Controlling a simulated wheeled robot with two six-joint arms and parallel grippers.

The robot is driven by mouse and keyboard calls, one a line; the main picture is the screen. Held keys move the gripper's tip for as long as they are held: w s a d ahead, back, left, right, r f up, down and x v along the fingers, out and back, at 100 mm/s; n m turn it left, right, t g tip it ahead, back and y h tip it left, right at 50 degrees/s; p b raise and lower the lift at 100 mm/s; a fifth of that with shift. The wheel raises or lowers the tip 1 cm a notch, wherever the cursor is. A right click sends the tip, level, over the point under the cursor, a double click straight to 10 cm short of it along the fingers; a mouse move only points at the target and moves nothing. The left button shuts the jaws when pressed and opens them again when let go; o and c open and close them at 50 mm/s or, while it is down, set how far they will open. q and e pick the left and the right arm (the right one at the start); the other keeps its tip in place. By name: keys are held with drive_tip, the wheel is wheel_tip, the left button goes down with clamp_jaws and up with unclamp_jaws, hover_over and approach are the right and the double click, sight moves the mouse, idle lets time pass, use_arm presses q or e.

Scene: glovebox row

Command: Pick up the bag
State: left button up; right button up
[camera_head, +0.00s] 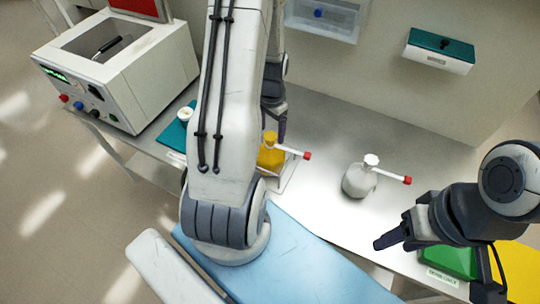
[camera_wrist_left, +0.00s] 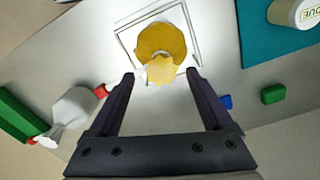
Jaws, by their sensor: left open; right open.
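A yellow, round-bodied container with a narrow neck (camera_head: 270,157) stands on a white square-outlined base on the bench; a white tube with a red tip sticks out beside it. It also shows in the left wrist view (camera_wrist_left: 158,40), just past the fingertips. A similar white container (camera_head: 357,181) with a red-tipped tube stands to its right. I cannot tell whether either is the bag. My left gripper (camera_head: 275,122) is open and empty close above the yellow container, its fingers (camera_wrist_left: 160,75) apart. My right gripper (camera_head: 394,232) is open and empty near the bench's front right.
A boxy white machine (camera_head: 130,75) with coloured knobs stands at the left. A teal mat (camera_wrist_left: 275,35) with a white jar (camera_wrist_left: 292,12) is beside the square base. A green tray (camera_head: 450,262) and yellow surface (camera_head: 518,265) are at the right. Bench between containers is clear.

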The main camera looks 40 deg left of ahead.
sight(270, 136)
use_arm(q)
wheel_tip(270, 136, down, 4)
drive_tip(key=shift+s+a+f+p, duration=0.15)
drive_tip(key=shift+f+p, duration=0.1)
drive_tip(key=shift+p, duration=0.65)
drive_tip(key=shift+f, duration=0.4)
clamp_jaws()
